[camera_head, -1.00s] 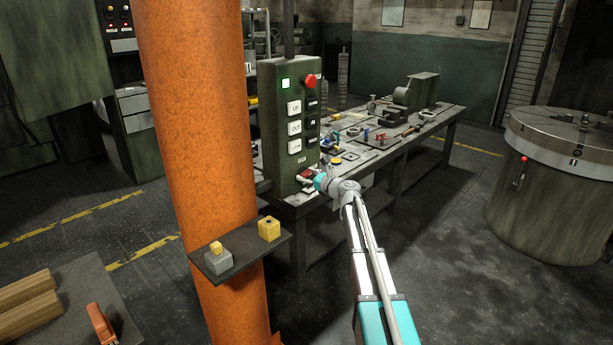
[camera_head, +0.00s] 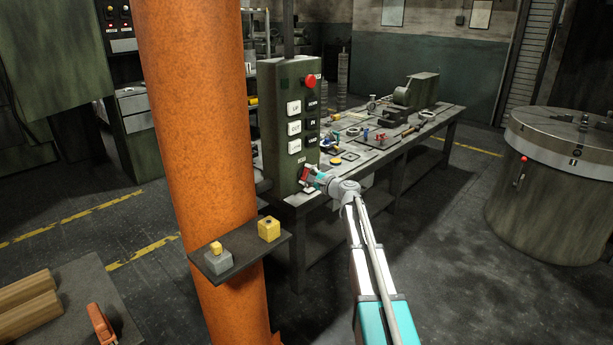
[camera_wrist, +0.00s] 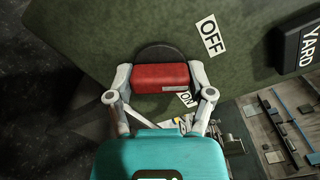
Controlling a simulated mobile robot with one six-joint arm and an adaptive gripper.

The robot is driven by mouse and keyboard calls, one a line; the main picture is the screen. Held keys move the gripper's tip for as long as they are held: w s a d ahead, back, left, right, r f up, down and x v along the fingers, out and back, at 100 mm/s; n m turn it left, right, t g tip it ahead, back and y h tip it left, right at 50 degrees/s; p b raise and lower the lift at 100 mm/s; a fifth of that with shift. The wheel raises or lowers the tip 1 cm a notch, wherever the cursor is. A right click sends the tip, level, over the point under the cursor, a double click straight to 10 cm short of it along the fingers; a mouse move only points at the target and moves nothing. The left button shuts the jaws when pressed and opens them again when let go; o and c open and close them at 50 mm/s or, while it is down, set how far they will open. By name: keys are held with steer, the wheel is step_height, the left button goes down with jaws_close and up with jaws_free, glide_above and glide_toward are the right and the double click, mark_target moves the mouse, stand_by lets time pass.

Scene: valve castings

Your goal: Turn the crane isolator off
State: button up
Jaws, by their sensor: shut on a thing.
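The crane control box (camera_head: 289,135) is a tall green panel with push buttons. Its isolator is a red handle (camera_head: 304,173) low on the front face, now standing close to upright. In the wrist view the red handle (camera_wrist: 161,77) lies between my two fingers on a dark round disc (camera_wrist: 163,53). My gripper (camera_wrist: 161,75) is shut on the handle, one finger at each end. An OFF label (camera_wrist: 211,36) is above right of the handle, and an ON label (camera_wrist: 187,98) is at its lower right, partly covered. The lamp (camera_head: 285,84) at the panel's top is dark.
A red mushroom button (camera_head: 310,81) sits at the panel's top right. An orange column (camera_head: 196,130) with a small shelf (camera_head: 240,255) stands left of my arm. A workbench (camera_head: 400,147) with fittings is behind the panel. Floor at right is clear up to a round machine (camera_head: 553,190).

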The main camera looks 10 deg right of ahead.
steer(key=n, duration=0.6)
stand_by(0.6)
steer(key=o, duration=1.1)
steer(key=shift+s, duration=0.1)
steer(key=v, duration=1.2)
